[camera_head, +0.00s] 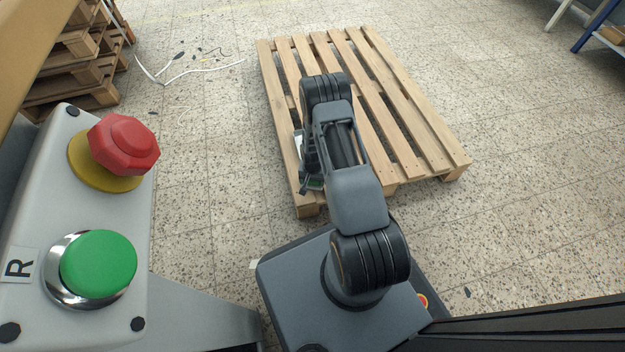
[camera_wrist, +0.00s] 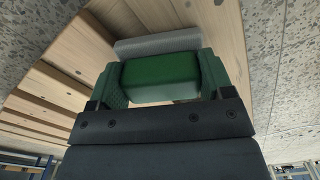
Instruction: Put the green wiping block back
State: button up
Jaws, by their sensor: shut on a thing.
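The green wiping block (camera_wrist: 160,80) sits between the two green fingers of my gripper (camera_wrist: 162,68) in the wrist view. The fingers press on its left and right sides. A light grey strip (camera_wrist: 155,44) lies along the block's far side; I cannot tell whether it is part of the block. In the head view my gripper (camera_head: 312,182) is at the left edge of the wooden pallet, mostly hidden under my arm. Only a small dark green patch shows there, and the block cannot be made out clearly.
The wooden pallet (camera_head: 408,125) lies on the speckled floor, its visible slats bare. A control box with a red button (camera_head: 124,145) and a green button (camera_head: 99,264) stands close at the left. Stacked pallets (camera_head: 75,65) and a white cable (camera_head: 205,69) are at the back left.

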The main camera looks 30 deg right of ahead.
jog(key=o, duration=1)
jog(key=a+r+n+t+p, duration=0.1)
jog(key=a+r+p, duration=0.15)
jog(key=r, duration=1.35)
jog(key=a+r+n+p, duration=0.2)
jog(key=r+p, duration=0.2)
jog(key=r, duration=1.3)
jog(key=s+a+r+n, duration=0.1)
jog(key=s+r, duration=0.4)
jog(key=s+a+r+n+t, duration=0.1)
jog(key=s+a+r, duration=0.1)
jog(key=s+r, duration=0.3)
jog(key=s+a+r+n, duration=0.1)
jog(key=s+r, duration=0.4)
jog(key=shift+s+a+n+t, duration=0.25)
jog(key=shift+a+n+t, duration=0.05)
jog(key=shift+n, duration=0.1)
